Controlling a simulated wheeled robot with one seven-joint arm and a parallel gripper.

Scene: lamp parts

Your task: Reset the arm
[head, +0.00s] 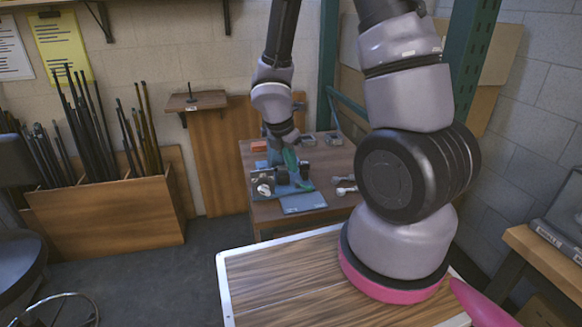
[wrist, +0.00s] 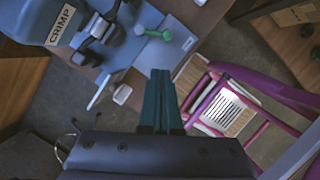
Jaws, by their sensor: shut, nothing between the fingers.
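My gripper (wrist: 158,72) shows in the wrist view with its two teal fingers pressed together and nothing between them. In the head view my arm reaches out over a small brown table (head: 262,212), and its wrist hangs above the parts there; the fingertips are hard to tell from the clutter. A blue-grey plate (head: 303,203) lies near the table's front edge. A green piece (wrist: 152,33) lies beyond my fingers in the wrist view. A blue press marked "CRIMP" (wrist: 50,20) stands at the upper left of that view.
Silvery parts (head: 342,190) lie at the table's right side, and an orange-red box (head: 259,146) at its back left. A wooden bin (head: 110,215) of dark rods stands at the left. A green metal post (head: 328,70) rises behind the table. Grey floor is open left of the table.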

